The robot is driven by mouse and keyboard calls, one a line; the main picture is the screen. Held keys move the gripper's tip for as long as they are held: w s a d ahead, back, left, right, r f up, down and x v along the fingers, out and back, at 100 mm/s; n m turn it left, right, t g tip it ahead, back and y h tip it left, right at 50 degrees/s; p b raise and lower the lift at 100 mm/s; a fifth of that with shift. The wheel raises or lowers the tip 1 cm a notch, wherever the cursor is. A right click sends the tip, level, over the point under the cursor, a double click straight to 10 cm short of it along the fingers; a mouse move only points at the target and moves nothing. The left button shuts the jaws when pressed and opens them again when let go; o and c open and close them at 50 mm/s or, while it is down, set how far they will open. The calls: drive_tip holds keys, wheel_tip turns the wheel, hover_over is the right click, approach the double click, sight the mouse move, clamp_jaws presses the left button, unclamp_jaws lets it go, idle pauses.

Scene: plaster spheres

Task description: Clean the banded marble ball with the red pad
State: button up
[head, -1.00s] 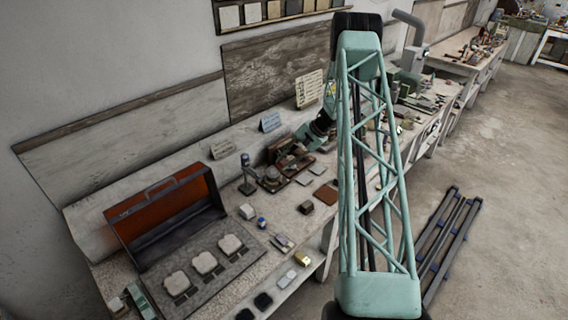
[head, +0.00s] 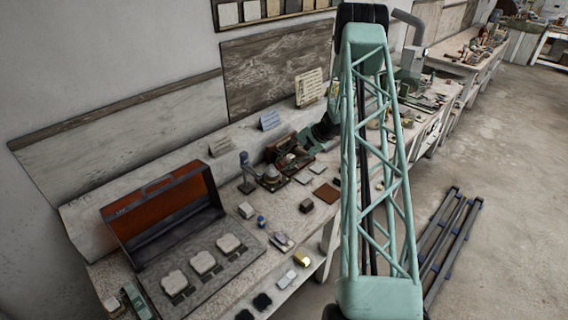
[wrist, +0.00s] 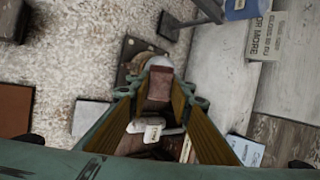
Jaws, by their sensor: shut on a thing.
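In the wrist view my gripper (wrist: 160,90) is shut on the red pad (wrist: 160,84), a small dull red-brown block between the fingertips. Just beyond the pad is the banded marble ball (wrist: 158,62), pale on top with a tan side, on a dark square plate (wrist: 131,48). The pad hides part of the ball, and I cannot tell whether the two touch. In the head view my gripper and forearm (head: 322,132) reach down to the bench near the ball's stand; the fingertips and pad are too small to make out.
A lamp-like stand (head: 246,172) is close on the left of the ball's place. An open orange-lined case (head: 165,212) is farther left. Flat tiles, including a brown one (head: 326,193), lie to the right. Small cards (head: 270,120) stand along the wall.

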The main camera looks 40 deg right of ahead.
drive_tip(key=shift+w+a+f+p, duration=0.2)
drive_tip(key=shift+w+f+p, duration=0.15)
drive_tip(key=shift+f+p, duration=0.15)
idle(0.7)
drive_tip(key=shift+d+p, duration=0.25)
drive_tip(key=shift+p, duration=0.5)
drive_tip(key=shift+w+d+f, duration=0.2)
drive_tip(key=shift+d, duration=0.2)
idle(0.3)
drive_tip(key=shift+a, duration=0.15)
drive_tip(key=shift+s+a+r, duration=0.2)
drive_tip(key=shift+s+a, duration=0.05)
drive_tip(key=shift+a, duration=0.35)
drive_tip(key=shift+a, duration=0.15)
drive_tip(key=shift+s+a+r, duration=0.15)
drive_tip(key=shift+s+a, duration=0.15)
drive_tip(key=shift+a, duration=0.3)
drive_tip(key=shift+d, duration=0.2)
drive_tip(key=shift+w+d, duration=0.25)
drive_tip(key=shift+d, duration=0.4)
